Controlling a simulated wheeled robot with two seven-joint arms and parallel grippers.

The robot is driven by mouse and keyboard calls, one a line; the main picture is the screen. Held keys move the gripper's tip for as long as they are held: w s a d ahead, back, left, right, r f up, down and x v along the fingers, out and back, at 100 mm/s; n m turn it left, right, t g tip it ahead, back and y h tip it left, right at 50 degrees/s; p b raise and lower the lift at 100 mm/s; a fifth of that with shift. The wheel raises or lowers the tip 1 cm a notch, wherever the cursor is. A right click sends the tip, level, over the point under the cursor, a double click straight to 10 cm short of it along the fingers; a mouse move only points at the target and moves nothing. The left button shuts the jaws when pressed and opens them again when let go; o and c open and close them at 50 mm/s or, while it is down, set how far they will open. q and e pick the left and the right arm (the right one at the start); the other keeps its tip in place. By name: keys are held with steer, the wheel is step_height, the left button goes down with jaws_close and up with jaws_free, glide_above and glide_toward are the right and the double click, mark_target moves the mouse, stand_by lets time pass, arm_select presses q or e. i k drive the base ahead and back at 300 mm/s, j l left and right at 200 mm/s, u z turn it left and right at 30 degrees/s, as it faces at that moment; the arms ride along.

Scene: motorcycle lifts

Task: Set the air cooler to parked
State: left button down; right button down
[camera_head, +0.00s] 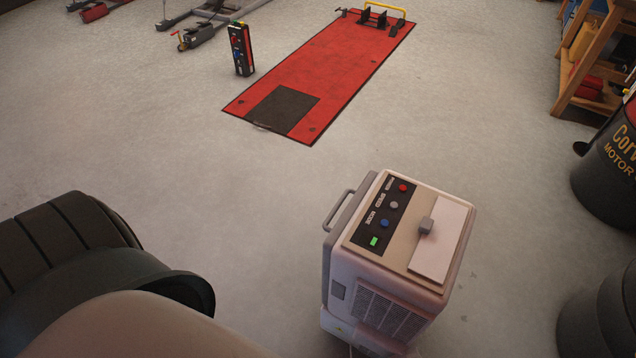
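The air cooler (385,310) is a boxy off-white unit standing on the floor at lower centre right. Its top has a dark control panel (379,215) with a red, a grey and a blue button and a bright green light or switch; the labels are too small to read. A small grey knob or latch (426,225) sits beside the panel, next to a pale flat lid (440,242). A grey handle (338,210) sticks out on its left side. Neither of my grippers is in view.
A red lift platform (330,65) lies on the floor at the back, with a control post (241,48) left of it. Dark drums (610,175) and a wooden shelf (585,60) stand at the right. Dark tyre-like shapes (70,235) fill the lower left. Open floor surrounds the cooler's left and back.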

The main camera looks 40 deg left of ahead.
mark_target(372, 301)
steer(key=k+j, duration=0.15)
steer(key=j, duration=0.25)
steer(key=k+j+z, duration=0.15)
steer(key=j, duration=0.3)
steer(key=k+j, duration=0.15)
steer(key=j, duration=0.25)
steer(key=k+j+z, duration=0.15)
steer(key=j, duration=0.25)
steer(key=k+j, duration=0.2)
steer(key=j, duration=0.2)
